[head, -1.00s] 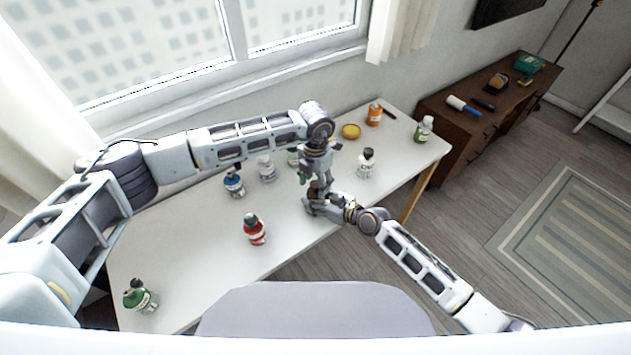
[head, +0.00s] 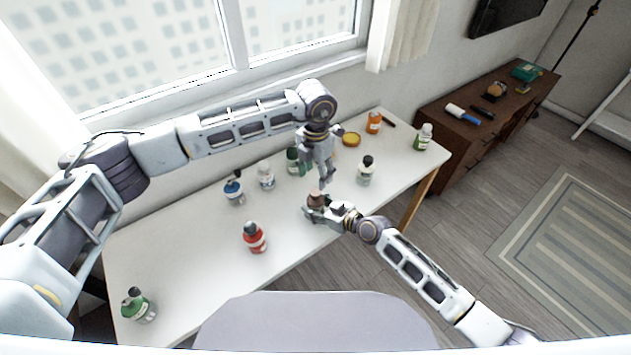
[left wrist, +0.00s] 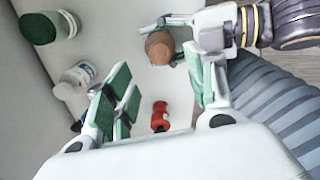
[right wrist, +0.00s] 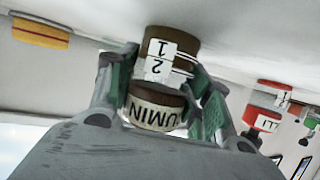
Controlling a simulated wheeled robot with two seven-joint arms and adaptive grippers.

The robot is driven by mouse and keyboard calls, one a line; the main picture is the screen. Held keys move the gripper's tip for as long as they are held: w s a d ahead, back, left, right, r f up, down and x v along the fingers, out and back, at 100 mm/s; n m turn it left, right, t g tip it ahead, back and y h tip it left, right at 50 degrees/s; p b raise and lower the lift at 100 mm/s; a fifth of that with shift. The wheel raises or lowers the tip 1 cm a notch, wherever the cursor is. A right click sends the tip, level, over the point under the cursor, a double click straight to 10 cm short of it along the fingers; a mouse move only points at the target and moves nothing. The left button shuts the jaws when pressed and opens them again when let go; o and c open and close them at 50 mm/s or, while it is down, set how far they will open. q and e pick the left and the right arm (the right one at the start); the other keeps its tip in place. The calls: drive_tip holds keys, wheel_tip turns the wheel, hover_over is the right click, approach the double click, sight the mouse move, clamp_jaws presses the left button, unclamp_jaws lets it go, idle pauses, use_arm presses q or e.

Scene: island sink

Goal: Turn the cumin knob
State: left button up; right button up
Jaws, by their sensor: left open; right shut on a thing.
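The cumin container (right wrist: 155,108) is labelled CUMIN in the right wrist view. Its brown knob (right wrist: 172,48) carries a white label with numbers. In the head view the knob (head: 316,198) is a small brown round top near the table's front edge. My right gripper (head: 320,212) is shut around the container's body from the front right. My left gripper (head: 326,184) is open and empty above the container, pointing down, apart from the knob. In the left wrist view the brown knob (left wrist: 159,47) lies beyond the open fingers. The container's lower part is hidden in the head view.
Several bottles stand on the white table (head: 190,260): red (head: 255,238), blue-capped (head: 234,190), white (head: 266,176), black-capped (head: 365,172) and green (head: 138,306). A yellow dish (head: 351,139) and an orange bottle (head: 374,122) are at the back right.

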use_arm(q)
drive_tip(key=shift+r, duration=2.15)
use_arm(e)
drive_tip(key=o, duration=1.2)
drive_tip(key=shift+c, duration=0.2)
drive_tip(key=shift+s+d, duration=0.1)
drive_tip(key=shift+d, duration=0.05)
drive_tip(key=v, duration=1.1)
drive_tip(key=shift+s+d, duration=0.25)
drive_tip(key=shift+d, duration=0.05)
drive_tip(key=shift+r, duration=0.1)
use_arm(q)
drive_tip(key=shift+s, duration=0.1)
use_arm(e)
drive_tip(key=shift+d, duration=0.1)
